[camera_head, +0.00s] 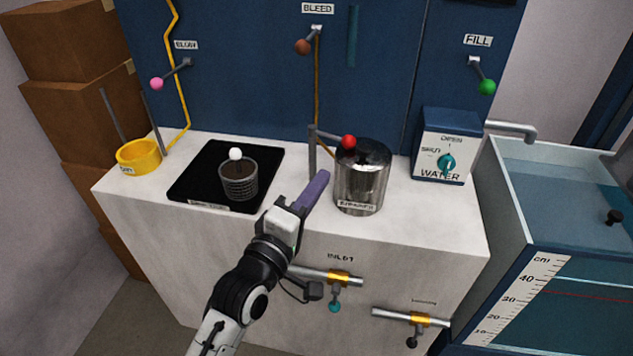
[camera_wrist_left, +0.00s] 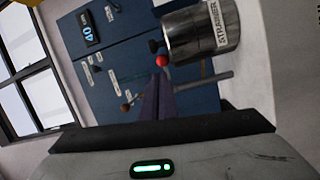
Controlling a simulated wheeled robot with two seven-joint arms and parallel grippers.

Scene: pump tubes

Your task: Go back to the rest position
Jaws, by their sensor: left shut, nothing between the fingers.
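My left gripper (camera_head: 313,192) reaches in from the bottom of the head view, over the front part of the white counter. Its purple fingers are closed together with nothing between them. The fingers point up and right, just left of the metal strainer can (camera_head: 362,182); I cannot tell whether they touch it. In the left wrist view the purple fingers (camera_wrist_left: 158,95) show near the red ball knob (camera_wrist_left: 161,60) and the strainer (camera_wrist_left: 200,35). My right gripper is in neither view.
The counter (camera_head: 150,205) holds a black tray (camera_head: 190,185) with a mesh basket (camera_head: 239,183), a yellow ring cup (camera_head: 139,157) and a water switch box (camera_head: 447,150). Below are the inlet valve (camera_head: 335,305) and another valve (camera_head: 412,341). A water tank (camera_head: 560,160) stands right.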

